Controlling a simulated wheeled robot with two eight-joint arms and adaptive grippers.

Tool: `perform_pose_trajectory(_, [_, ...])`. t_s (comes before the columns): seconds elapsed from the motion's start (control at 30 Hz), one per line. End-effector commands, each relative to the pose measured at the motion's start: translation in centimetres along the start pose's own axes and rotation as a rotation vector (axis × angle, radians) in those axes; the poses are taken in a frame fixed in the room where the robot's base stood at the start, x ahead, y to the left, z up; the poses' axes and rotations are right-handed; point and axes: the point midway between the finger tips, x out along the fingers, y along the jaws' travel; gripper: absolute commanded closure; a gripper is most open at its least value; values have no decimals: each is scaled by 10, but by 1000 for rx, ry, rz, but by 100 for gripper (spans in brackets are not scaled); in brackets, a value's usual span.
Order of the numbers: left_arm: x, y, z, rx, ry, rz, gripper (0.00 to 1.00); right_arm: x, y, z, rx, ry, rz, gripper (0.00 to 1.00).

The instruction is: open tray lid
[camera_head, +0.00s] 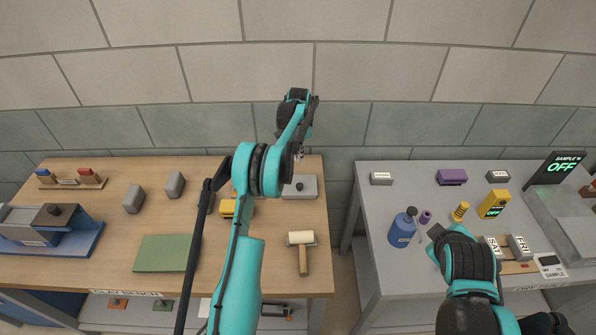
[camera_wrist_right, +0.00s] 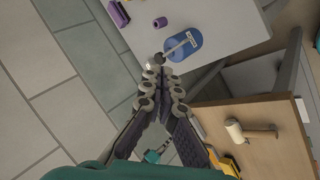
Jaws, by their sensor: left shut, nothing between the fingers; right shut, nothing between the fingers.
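A low grey box (camera_head: 306,190) with a small dark knob on top sits at the back right of the wooden table. It looks closed; I cannot tell its lid seam. My right gripper (camera_wrist_right: 160,70) is shut and empty, pointing toward the blue bottle in the right wrist view.
The wooden table also holds a mallet (camera_head: 302,250), a green mat (camera_head: 163,253) and grey blocks (camera_head: 134,200). The right table holds a blue bottle (camera_head: 402,230), a purple block (camera_head: 452,177) and a yellow device (camera_head: 494,204). A gap separates the tables.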

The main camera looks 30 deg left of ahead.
Motion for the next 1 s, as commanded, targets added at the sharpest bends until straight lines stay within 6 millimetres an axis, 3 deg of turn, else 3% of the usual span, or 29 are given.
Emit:
perform_pose_trajectory(0.03, [0,0,0,1,0,0,100,13,0,-24,-133,24,11,100])
perform_pose_trajectory(0.27, [0,1,0,1,0,1,100,65,-18,-120,-756,108,103,100])
perform_pose_trajectory(0.47, [0,1,0,1,0,1,100,105,-64,-205,-1289,165,230,100])
perform_pose_trajectory(0.6, [0,1,0,1,0,1,100,126,-113,-259,-1645,190,346,100])
perform_pose_trajectory(0.8, [0,1,0,1,0,1,100,144,-180,-311,-2037,194,510,100])
perform_pose_trajectory(1.0, [0,1,0,1,0,1,100,150,-216,-332,-2222,181,603,100])
